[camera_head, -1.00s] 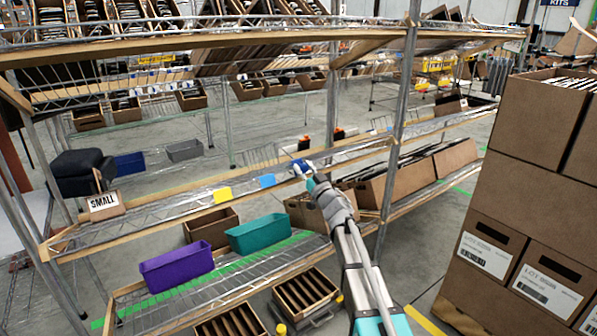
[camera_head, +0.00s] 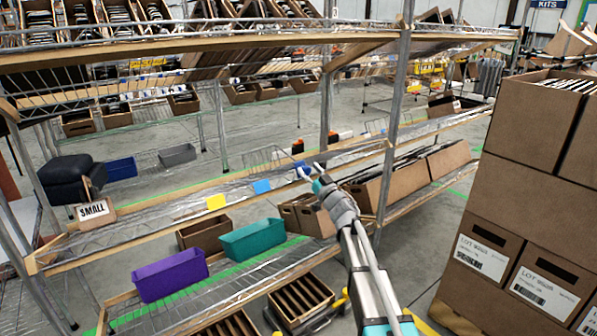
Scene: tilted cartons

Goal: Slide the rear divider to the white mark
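A wire divider (camera_head: 266,159) stands on the middle wire shelf (camera_head: 160,212), left of my gripper. I cannot tell for sure which is the rear one. I cannot make out a white mark.
A yellow card (camera_head: 216,201) and a blue card (camera_head: 261,186) sit on the shelf's front edge. A steel post (camera_head: 396,105) rises right of my gripper. Purple (camera_head: 170,276) and teal (camera_head: 252,240) bins stand below. Stacked cartons (camera_head: 520,205) fill the right side.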

